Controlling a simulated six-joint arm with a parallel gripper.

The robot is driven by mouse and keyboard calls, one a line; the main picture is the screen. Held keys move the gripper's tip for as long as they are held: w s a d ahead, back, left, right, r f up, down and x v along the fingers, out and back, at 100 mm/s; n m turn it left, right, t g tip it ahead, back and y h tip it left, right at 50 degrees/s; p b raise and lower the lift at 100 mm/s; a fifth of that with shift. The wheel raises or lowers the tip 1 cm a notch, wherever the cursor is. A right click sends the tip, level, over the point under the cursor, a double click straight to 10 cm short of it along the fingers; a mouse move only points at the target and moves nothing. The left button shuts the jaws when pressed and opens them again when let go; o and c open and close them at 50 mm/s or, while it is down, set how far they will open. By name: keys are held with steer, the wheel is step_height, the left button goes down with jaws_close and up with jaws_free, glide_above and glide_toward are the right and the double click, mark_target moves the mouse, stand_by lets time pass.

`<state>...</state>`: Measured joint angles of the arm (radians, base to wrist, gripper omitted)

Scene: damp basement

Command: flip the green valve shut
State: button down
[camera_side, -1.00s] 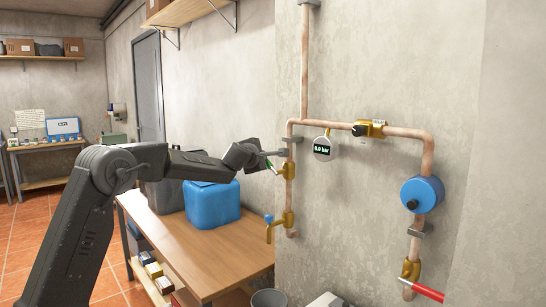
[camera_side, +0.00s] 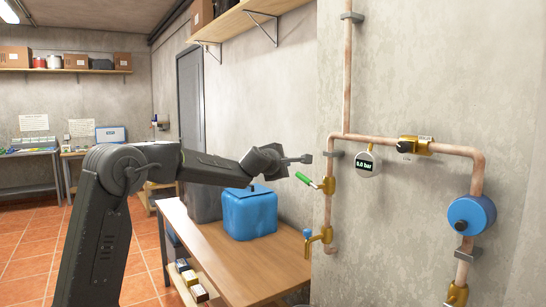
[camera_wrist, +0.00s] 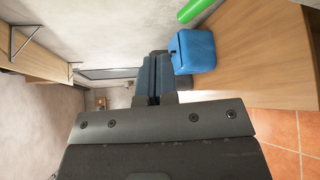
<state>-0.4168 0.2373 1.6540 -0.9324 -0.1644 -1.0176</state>
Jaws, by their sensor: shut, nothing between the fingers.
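The green valve's lever (camera_side: 308,180) sticks out to the left from its brass body (camera_side: 328,186) on the left vertical copper pipe, sloping up and away from the pipe. A piece of green also shows at the top edge of the wrist view (camera_wrist: 193,10). My gripper (camera_side: 306,159) is shut and empty. In the side view it appears just above the lever, left of the pipe, with a visible gap between them. In the wrist view its dark fingers (camera_wrist: 157,70) lie together.
A blue-handled tap (camera_side: 308,240) is below on the same pipe. A gauge (camera_side: 367,164), a black-knobbed valve (camera_side: 408,146) and a blue round fitting (camera_side: 471,215) are to the right. A blue container (camera_side: 250,213) stands on the wooden bench (camera_side: 215,250).

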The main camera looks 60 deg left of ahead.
steer(key=s+r, duration=0.3)
steer(key=s, duration=0.2)
steer(key=shift+d, duration=0.45)
steer(key=shift+s+r, duration=0.1)
